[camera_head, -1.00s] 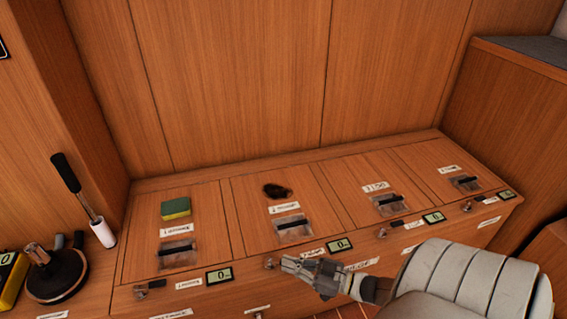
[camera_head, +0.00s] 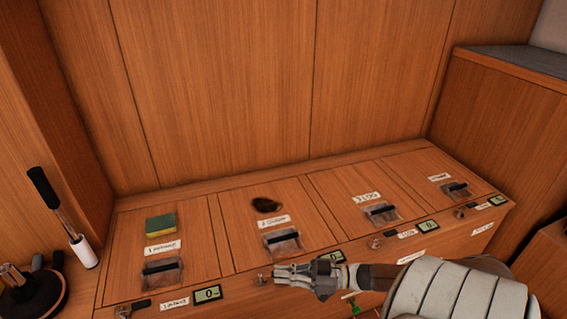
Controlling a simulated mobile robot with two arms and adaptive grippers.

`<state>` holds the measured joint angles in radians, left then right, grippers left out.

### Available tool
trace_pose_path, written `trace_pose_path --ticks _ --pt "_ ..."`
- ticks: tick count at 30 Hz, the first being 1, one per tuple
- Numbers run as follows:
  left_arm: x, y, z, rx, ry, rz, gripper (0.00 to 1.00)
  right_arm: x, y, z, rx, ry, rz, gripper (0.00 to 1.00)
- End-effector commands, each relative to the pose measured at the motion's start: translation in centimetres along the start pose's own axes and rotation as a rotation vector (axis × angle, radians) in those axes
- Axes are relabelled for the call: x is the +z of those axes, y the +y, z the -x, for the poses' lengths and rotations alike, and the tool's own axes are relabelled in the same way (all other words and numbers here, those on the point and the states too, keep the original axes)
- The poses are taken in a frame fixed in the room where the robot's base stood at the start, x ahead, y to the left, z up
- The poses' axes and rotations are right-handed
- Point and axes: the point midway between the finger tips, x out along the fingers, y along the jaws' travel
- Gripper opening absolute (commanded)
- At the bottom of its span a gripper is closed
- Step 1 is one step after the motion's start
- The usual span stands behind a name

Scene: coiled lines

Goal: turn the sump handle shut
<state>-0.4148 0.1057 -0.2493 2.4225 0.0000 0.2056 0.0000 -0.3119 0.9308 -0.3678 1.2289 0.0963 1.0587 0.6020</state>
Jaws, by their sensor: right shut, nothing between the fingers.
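Several small metal handles sit along the front edge of the wooden locker. One handle (camera_head: 262,279) is just left of my right gripper; others are further right, such as the third handle (camera_head: 375,243) and the far right handle (camera_head: 460,213). The labels are too blurred to tell which handle is the sump one. My right gripper (camera_head: 276,271) comes in from the right, with its fingers shut and empty. Its tips are close beside the nearest handle; I cannot tell whether they touch it. My left gripper is not in view.
Several lids have clear latches, such as the second latch (camera_head: 283,243). A sponge (camera_head: 160,225) and a dark tangled clump (camera_head: 266,205) lie on the lids. A digital display (camera_head: 207,293) is on the front. A black-handled tool (camera_head: 62,215) stands at left. A small green thing (camera_head: 353,305) shows below my arm.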

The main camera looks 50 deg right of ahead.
Motion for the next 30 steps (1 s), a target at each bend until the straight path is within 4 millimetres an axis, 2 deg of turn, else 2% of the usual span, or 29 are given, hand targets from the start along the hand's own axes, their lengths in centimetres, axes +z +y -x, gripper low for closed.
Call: trace_pose_path --ticks 13,20,22,26,30 --pt "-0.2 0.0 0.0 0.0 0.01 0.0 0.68 -0.1 0.2 0.0 0.0 0.001 0.001 0.01" --pt "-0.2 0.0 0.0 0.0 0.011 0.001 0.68 -0.1 0.2 0.2 0.0 0.0 0.001 0.3" --pt "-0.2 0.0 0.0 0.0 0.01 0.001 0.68 0.0 0.1 0.7 0.0 -0.001 0.001 0.39" --pt "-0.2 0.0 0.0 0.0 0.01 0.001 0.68 0.0 0.1 2.8 -0.001 -0.004 0.0 0.39" --pt "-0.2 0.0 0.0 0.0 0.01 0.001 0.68 0.1 0.1 5.9 -0.001 -0.006 0.001 0.39"
